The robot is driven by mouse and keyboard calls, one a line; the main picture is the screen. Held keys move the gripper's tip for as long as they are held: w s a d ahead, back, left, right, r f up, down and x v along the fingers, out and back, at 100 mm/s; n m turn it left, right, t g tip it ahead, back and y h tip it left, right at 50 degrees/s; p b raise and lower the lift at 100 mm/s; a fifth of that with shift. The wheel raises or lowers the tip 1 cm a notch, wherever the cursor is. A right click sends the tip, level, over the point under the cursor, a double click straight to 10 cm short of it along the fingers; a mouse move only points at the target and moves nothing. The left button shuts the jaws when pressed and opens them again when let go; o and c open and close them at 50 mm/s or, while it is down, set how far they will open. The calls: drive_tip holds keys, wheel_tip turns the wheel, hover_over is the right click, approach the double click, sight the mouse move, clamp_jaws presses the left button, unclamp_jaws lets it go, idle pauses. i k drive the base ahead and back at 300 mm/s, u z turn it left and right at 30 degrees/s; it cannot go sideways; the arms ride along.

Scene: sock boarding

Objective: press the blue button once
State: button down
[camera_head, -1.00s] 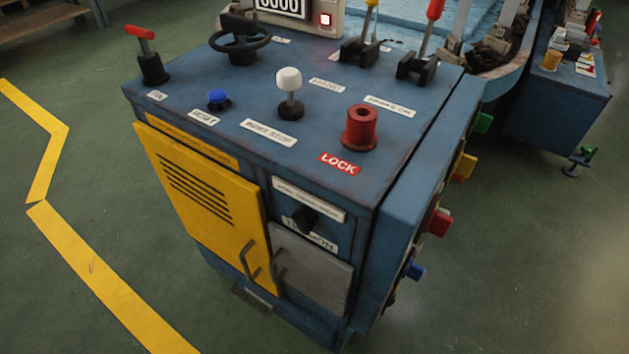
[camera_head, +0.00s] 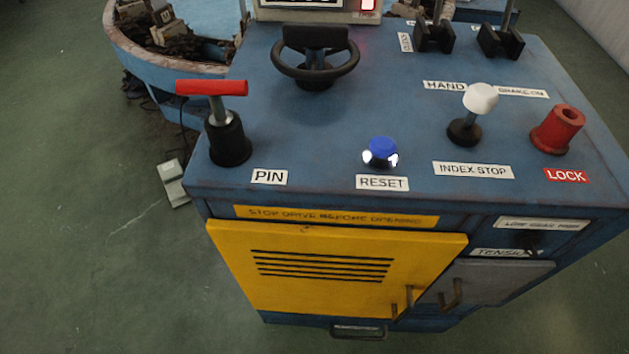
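The blue button (camera_head: 382,149) is a round blue cap on the front part of the blue cabinet's top (camera_head: 320,125). Bright white glints show on both sides of its base. A white label reading RESET (camera_head: 382,183) lies just in front of it. The red-handled PIN lever (camera_head: 212,88) stands to its left and the white INDEX STOP knob (camera_head: 481,98) to its right. My gripper is not in view.
A black handwheel (camera_head: 316,60) stands behind the button. A red LOCK knob (camera_head: 558,129) is at the right. A yellow louvred door (camera_head: 325,268) is on the cabinet front. Green floor (camera_head: 100,250) is clear at the left.

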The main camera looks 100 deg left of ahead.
sight(383, 147)
drive_tip(key=k, duration=1.1)
drive_tip(key=u, duration=2.1)
